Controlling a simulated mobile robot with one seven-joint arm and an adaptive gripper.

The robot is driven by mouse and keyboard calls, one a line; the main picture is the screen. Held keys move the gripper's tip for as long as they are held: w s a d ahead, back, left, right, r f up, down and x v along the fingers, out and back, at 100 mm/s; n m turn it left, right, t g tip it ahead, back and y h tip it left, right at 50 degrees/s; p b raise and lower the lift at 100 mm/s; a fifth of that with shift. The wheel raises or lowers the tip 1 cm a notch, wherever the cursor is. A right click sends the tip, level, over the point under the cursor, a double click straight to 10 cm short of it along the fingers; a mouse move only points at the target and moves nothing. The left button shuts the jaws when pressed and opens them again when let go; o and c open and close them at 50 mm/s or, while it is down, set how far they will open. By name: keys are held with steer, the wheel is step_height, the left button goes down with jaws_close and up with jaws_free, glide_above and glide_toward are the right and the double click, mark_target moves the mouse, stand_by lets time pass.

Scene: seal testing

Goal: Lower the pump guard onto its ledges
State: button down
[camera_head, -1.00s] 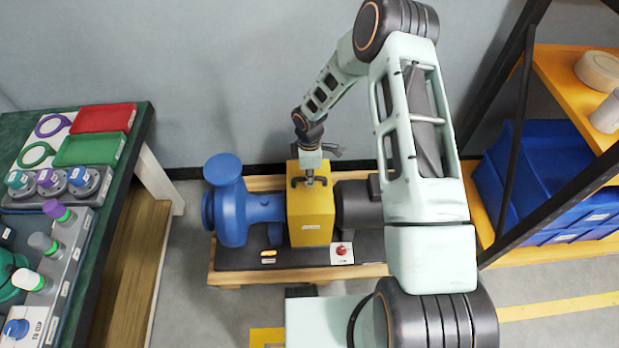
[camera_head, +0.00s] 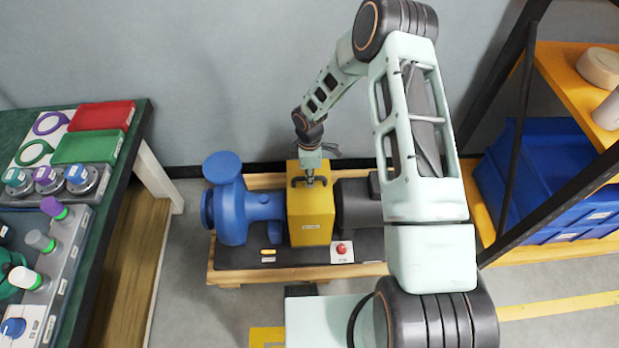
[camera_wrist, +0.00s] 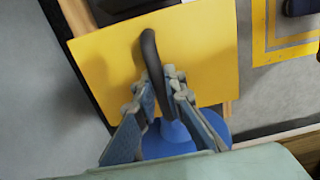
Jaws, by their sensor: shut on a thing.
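The yellow pump guard (camera_head: 312,222) is a box with a dark handle on top, in the middle of the head view between the blue pump (camera_head: 240,217) and the dark motor (camera_head: 358,205). My gripper (camera_head: 310,180) is above the guard's top, shut on the dark handle. In the wrist view my gripper (camera_wrist: 165,100) has its fingers around the handle (camera_wrist: 152,62), over the yellow top plate (camera_wrist: 200,60). The ledges are hidden under the guard, so I cannot tell whether it touches them.
The pump stands on a wooden pallet (camera_head: 228,276) with a red button box (camera_head: 341,251) on the dark base. A green workbench (camera_head: 140,125) with parts is at left. A shelf with blue bins (camera_head: 545,190) is at right.

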steer(key=shift+s+a, duration=0.1)
steer(key=c, duration=1.9)
jaws_free()
steer(key=shift+c, duration=0.2)
step_height(320, 180, up, 9)
steer(key=p, duration=0.6)
steer(key=shift+r, duration=0.1)
